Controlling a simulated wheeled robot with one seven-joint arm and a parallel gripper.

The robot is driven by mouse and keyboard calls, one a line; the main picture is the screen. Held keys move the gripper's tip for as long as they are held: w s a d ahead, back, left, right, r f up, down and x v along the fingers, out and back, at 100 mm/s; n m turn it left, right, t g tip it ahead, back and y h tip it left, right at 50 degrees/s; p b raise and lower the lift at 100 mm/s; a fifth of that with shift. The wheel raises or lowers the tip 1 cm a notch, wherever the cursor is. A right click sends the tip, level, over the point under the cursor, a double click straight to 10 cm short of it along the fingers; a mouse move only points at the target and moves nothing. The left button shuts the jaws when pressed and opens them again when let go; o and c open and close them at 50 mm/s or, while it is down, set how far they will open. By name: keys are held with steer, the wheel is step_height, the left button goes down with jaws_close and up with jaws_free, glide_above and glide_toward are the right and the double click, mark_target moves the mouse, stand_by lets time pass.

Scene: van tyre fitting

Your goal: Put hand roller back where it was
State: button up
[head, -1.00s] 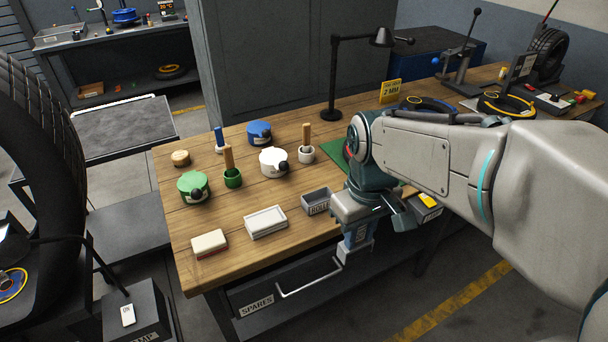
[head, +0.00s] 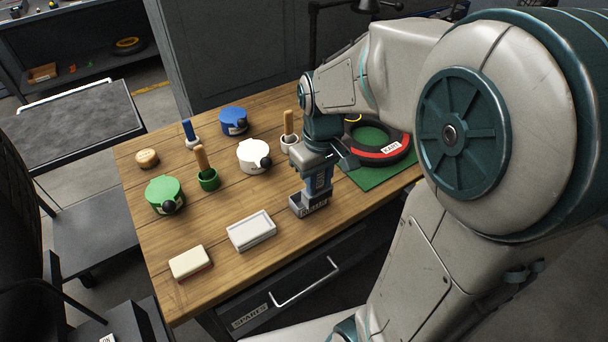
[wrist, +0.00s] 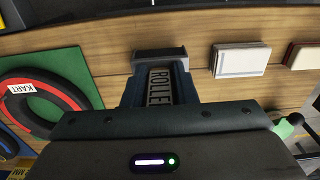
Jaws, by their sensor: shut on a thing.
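My gripper (head: 316,190) points down at the small dark grey tray marked ROLLER (head: 310,208) near the front edge of the wooden bench. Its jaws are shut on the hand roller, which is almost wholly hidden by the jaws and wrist. The jaw ends are at or just over the tray; I cannot tell whether the roller touches its floor. In the wrist view, the tray's rim (wrist: 160,54) and ROLLER label (wrist: 160,88) show just beyond the gripper body.
A white tray (head: 252,231) and a cream block (head: 190,262) lie left of the roller tray. A white pot (head: 253,155) and brush holders stand behind. A tyre marked KART (head: 385,155) lies on a green mat to the right. A SPARES drawer (head: 290,290) is below.

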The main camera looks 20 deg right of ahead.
steer(key=shift+w+a+f, duration=0.1)
steer(key=shift+w+f, duration=0.7)
steer(key=shift+f, duration=0.35)
steer(key=shift+w+a+f, duration=0.15)
steer(key=shift+w+f, duration=0.7)
steer(key=shift+f, duration=0.35)
steer(key=shift+w+a+f, duration=0.1)
steer(key=shift+w+f, duration=0.7)
steer(key=shift+f, duration=0.35)
steer(key=shift+f, duration=0.25)
steer(key=o, duration=1)
steer(key=shift+r, duration=0.1)
steer(key=shift+r, duration=0.1)
step_height(320, 180, up, 12)
steer(key=s+m+t, duration=0.1)
steer(key=s, duration=0.3)
steer(key=s+m+t, duration=0.1)
steer(key=s, duration=0.4)
steer(key=s+m, duration=0.1)
steer(key=s, duration=0.4)
steer(key=shift+s+a+m+t+p, duration=0.1)
steer(key=shift+a+m+t+p, duration=0.05)
steer(key=shift+m+t+p, duration=0.2)
